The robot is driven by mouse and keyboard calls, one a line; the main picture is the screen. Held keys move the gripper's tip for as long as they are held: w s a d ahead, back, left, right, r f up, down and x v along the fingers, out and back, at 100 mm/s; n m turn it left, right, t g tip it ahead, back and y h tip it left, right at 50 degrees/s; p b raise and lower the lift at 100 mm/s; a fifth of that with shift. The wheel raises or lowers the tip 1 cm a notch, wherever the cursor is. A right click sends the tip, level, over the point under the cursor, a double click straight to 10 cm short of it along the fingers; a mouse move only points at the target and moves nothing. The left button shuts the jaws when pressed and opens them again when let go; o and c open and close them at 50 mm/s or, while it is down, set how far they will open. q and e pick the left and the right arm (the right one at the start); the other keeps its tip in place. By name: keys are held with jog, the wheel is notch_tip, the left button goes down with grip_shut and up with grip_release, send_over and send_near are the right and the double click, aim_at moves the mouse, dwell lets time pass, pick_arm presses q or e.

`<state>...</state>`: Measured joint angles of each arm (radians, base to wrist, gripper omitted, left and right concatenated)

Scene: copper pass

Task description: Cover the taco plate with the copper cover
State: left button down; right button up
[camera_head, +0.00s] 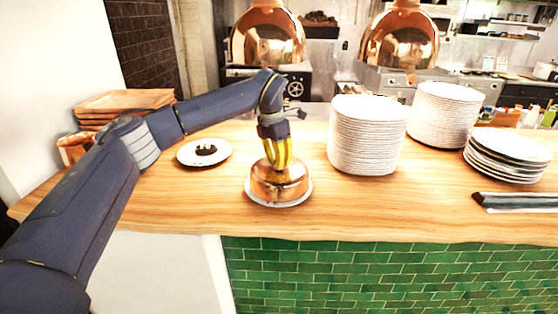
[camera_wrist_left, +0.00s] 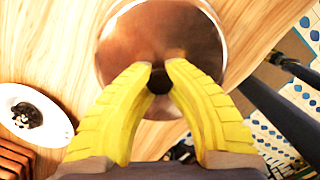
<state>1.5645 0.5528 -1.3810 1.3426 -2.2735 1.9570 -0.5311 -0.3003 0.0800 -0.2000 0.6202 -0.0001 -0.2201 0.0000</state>
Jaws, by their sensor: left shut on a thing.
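The copper cover (camera_head: 279,184) sits upright over a white plate (camera_head: 256,202) on the wooden counter, and only the plate's rim shows around it. Any taco under the cover is hidden. My left gripper (camera_head: 278,164) comes down from above and is shut on the cover's dark knob. In the left wrist view, the yellow fingers (camera_wrist_left: 158,75) pinch the knob at the middle of the copper cover (camera_wrist_left: 150,38). My right gripper is not in view.
A white plate with dark food (camera_head: 185,157) lies to the left. Tall plate stacks (camera_head: 363,140) (camera_head: 442,115) and a lower stack (camera_head: 505,158) stand to the right. Wooden trays (camera_head: 125,100) are at the back left. Copper lamps (camera_head: 267,38) hang behind. The front counter is clear.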

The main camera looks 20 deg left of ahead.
pick_arm(q)
jog(key=c, duration=0.7)
grip_release()
jog(key=shift+r, duration=2.45)
jog(key=shift+d, duration=0.1)
